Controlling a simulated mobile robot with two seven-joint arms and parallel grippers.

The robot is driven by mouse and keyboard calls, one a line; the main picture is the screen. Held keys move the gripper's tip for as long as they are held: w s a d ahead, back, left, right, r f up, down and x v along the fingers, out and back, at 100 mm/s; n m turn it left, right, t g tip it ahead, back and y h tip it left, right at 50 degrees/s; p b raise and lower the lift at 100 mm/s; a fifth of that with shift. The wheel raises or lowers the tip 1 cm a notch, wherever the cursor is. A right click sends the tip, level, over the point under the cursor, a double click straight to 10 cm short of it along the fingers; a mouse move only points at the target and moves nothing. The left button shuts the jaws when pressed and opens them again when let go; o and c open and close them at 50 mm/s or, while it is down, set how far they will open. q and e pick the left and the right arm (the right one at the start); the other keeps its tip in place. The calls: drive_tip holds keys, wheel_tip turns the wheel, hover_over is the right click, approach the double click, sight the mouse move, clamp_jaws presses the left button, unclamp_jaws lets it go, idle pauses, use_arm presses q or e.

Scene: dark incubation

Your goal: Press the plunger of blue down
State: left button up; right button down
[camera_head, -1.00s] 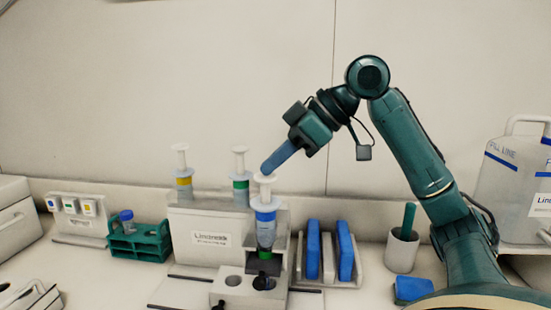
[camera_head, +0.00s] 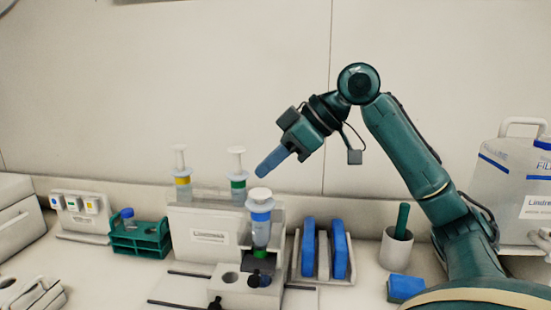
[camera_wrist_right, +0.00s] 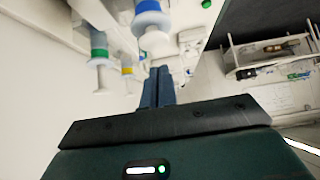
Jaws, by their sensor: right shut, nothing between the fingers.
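The blue-banded syringe (camera_head: 261,217) stands upright in the front holder, its white plunger top (camera_head: 259,194) close above the blue band. In the right wrist view, the blue-banded syringe (camera_wrist_right: 151,20) is at the top with its white plunger end (camera_wrist_right: 155,43) just beyond my fingers. My right gripper (camera_head: 262,171) is shut and empty, its blue fingers pointing down-left. The tips are just above the plunger top, with a small gap showing in the head view. My right fingers also show in the right wrist view (camera_wrist_right: 159,76). My left gripper is not in view.
A yellow-banded syringe (camera_head: 182,181) and a green-banded syringe (camera_head: 237,184) stand raised behind. A green rack (camera_head: 140,240) is left; blue upright pieces (camera_head: 340,250) and a white cup (camera_head: 396,250) are right.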

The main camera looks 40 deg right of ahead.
drive_tip(key=v, duration=1.1)
drive_tip(key=shift+w+a+r, duration=0.2)
drive_tip(key=shift+w+r, duration=0.05)
drive_tip(key=shift+w, duration=0.05)
